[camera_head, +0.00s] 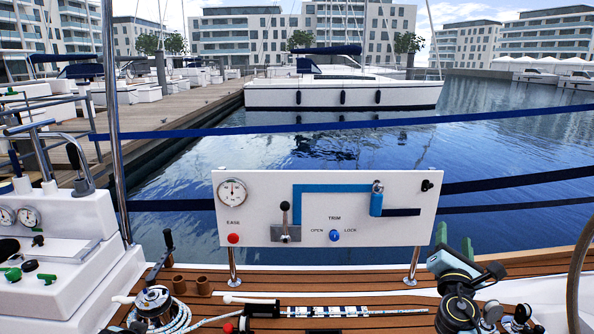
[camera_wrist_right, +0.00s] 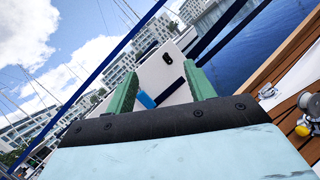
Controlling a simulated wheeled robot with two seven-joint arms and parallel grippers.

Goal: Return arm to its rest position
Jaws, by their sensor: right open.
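My right gripper (camera_head: 453,241) is at the lower right in the head view, beside the lower right corner of the white panel. Its two green fingers point upward and stand apart, with nothing held between them. In the right wrist view the open right gripper (camera_wrist_right: 162,78) has the panel (camera_wrist_right: 168,72) beyond its fingers. The white panel (camera_head: 290,205) stands on two posts, with a gauge, a lever, a red button, a blue knob and a blue line path. My right arm (camera_head: 455,290) shows below the gripper. My left gripper is not in view.
A white console (camera_head: 60,270) stands at the left and a winch (camera_head: 156,303) with rope is on the wooden deck (camera_head: 330,282). A steering wheel rim (camera_head: 576,275) is at the right edge. Blue lifelines (camera_head: 500,115) run past the panel; water (camera_head: 300,150) lies beyond.

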